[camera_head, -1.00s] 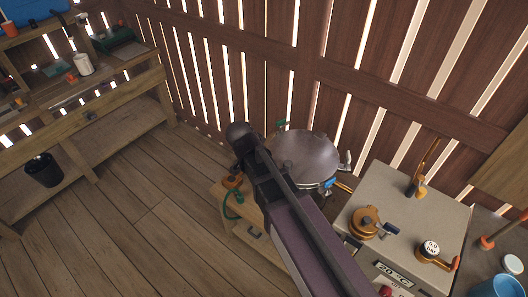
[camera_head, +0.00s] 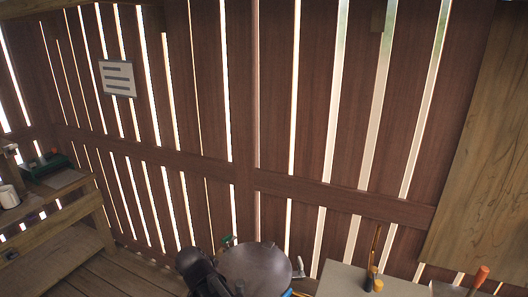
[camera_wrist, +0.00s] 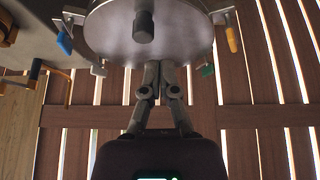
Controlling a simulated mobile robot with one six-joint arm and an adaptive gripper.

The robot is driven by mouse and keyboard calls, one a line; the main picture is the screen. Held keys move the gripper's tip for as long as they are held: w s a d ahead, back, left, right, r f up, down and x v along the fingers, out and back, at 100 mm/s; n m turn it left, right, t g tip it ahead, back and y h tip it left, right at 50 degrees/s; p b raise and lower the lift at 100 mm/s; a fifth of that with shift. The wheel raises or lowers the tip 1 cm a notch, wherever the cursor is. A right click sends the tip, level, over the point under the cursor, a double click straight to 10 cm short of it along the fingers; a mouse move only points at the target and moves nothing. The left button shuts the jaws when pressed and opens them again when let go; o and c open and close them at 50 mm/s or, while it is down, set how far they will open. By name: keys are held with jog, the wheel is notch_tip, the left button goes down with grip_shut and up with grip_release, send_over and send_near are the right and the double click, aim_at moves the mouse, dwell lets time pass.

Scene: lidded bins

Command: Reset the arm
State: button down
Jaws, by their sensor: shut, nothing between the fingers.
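My gripper (camera_wrist: 159,68) shows in the wrist view with its two fingers drawn together and nothing between them. A round metal lid (camera_wrist: 185,38) with a dark knob (camera_wrist: 143,26) fills the top of that view, beyond the fingertips. The fingertips look apart from the knob, but the gap to the lid is hard to judge. In the head view the round lid (camera_head: 256,270) is at the bottom middle. A dark part of my arm is just left of it. My fingers cannot be made out there.
A slatted wooden wall (camera_head: 270,120) stands behind, with a paper sign (camera_head: 117,78). A wooden bench (camera_head: 60,215) is at the left. A grey-topped unit (camera_head: 345,284) with an upright lever stands right of the lid. A wooden board (camera_head: 490,150) is at the right.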

jog(key=s+d+f+n+g+y, duration=0.1)
jog(key=s+d+n+g, duration=0.1)
jog(key=d, duration=1.4)
jog(key=s+d+f+n+g+y, duration=0.1)
jog(key=s+d+n+g, duration=0.1)
jog(key=d, duration=1.4)
jog(key=shift+d+g, duration=0.4)
jog(key=shift+g, duration=0.1)
jog(key=shift+f, duration=0.1)
